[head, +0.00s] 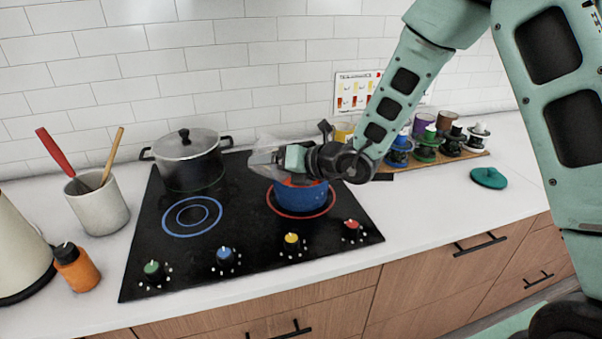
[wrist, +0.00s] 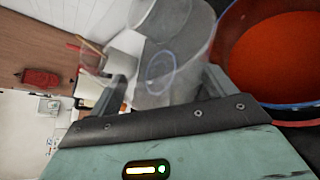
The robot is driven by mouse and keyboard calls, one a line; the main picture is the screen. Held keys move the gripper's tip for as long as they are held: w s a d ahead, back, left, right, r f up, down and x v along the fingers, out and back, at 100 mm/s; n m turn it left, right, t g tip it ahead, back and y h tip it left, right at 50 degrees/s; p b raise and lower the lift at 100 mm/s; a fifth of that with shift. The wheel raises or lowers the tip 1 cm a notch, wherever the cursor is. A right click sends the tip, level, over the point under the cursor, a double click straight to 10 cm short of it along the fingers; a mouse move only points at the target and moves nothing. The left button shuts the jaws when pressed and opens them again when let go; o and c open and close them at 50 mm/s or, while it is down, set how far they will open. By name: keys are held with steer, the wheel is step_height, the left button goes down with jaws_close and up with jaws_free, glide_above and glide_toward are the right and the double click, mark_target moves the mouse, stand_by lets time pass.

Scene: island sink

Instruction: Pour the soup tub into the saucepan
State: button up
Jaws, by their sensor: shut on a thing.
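The soup tub (wrist: 165,60) is clear plastic, held between the two fingers of my gripper (wrist: 165,86). In the wrist view the stovetop shows through it, and I see no soup inside. In the head view the tub (head: 284,141) is tilted above the saucepan, partly hidden by my gripper (head: 268,158). The blue saucepan (head: 302,197) sits on the red-ringed burner. In the wrist view the saucepan (wrist: 222,58) is beside the tub, with orange-red soup in it.
A lidded grey pot (head: 188,160) stands at the back left of the black cooktop (head: 150,270). A utensil crock (head: 98,204) and orange bottle (head: 77,267) are at left.

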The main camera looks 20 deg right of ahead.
steer(key=shift+s+a+f+n+t+h+b, duration=0.2)
steer(key=shift+a+f+n+b, duration=0.3)
steer(key=shift+b, duration=1.25)
steer(key=shift+s+a+f+n+t+h+b, duration=0.1)
steer(key=shift+s+a+f+n+h+b, duration=0.4)
steer(key=shift+b, duration=1.2)
steer(key=f+b, duration=0.1)
steer(key=b, duration=0.4)
steer(key=f+n+b, duration=0.1)
steer(key=f+b, duration=0.1)
steer(key=b, duration=0.3)
steer(key=a+f+n+t+h+b, duration=0.1)
steer(key=b, duration=0.5)
steer(key=shift+s+f, duration=0.3)
steer(key=f+b, duration=0.1)
steer(key=b, duration=0.5)
steer(key=shift+a+f+n+h, duration=0.25)
steer(key=shift+f+n+h, duration=0.05)
steer(key=shift+f, duration=0.05)
steer(key=b, duration=0.2)
steer(key=shift+f+b, duration=0.3)
steer(key=shift+s+t+b, duration=0.1)
steer(key=shift+t+b, duration=0.2)
steer(key=shift+b, duration=0.15)
steer(key=shift+s, duration=0.15)
